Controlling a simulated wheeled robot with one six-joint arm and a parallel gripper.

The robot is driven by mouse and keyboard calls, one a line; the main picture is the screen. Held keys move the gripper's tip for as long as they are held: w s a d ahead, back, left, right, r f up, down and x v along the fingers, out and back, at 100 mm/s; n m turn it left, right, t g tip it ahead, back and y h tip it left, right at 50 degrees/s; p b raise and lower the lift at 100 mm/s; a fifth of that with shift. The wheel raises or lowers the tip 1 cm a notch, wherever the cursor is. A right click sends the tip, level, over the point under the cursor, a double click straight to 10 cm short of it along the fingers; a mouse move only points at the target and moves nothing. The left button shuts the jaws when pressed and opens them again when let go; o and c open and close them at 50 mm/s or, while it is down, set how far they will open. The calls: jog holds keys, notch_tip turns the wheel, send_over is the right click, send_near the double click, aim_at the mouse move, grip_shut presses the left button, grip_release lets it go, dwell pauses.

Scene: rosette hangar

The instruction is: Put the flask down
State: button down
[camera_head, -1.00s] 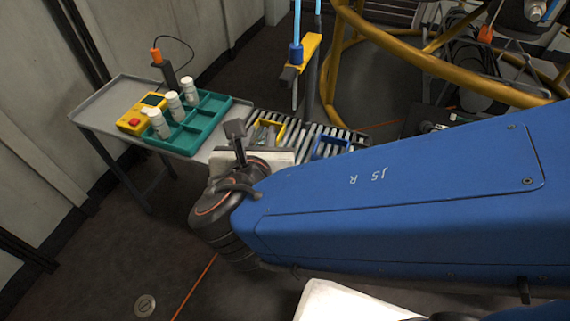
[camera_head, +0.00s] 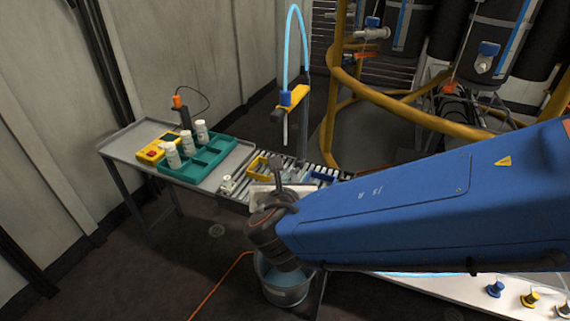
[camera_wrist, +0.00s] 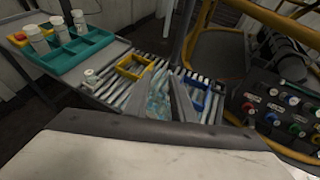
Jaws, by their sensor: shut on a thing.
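In the wrist view, my gripper (camera_wrist: 164,101) is shut on the flask (camera_wrist: 158,103), a clear, pale bluish vessel partly hidden by the fingers. It is over the roller rack (camera_wrist: 208,111), between a yellow frame (camera_wrist: 131,74) and a blue frame (camera_wrist: 196,101). I cannot tell whether the flask touches the rollers. In the head view, my wrist and arm hide most of the gripper (camera_head: 278,171) and the flask cannot be made out clearly. The rack (camera_head: 240,184) extends from the grey side table.
A teal tray (camera_head: 212,158) with several white bottles and a yellow box (camera_head: 152,151) stand on the grey table (camera_head: 127,135). A dispenser arm (camera_head: 289,99) rises behind the rack. Yellow railing (camera_head: 420,117) is at the right. A bucket (camera_head: 285,290) stands on the floor below.

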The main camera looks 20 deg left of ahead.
jog(key=x, duration=1.1)
jog(key=shift+r, duration=0.35)
jog(key=shift+w+f, duration=0.15)
jog(key=shift+f, duration=0.05)
jog(key=c, duration=1.5)
grip_release()
jog(key=shift+r, duration=0.15)
jog(key=v, duration=1.2)
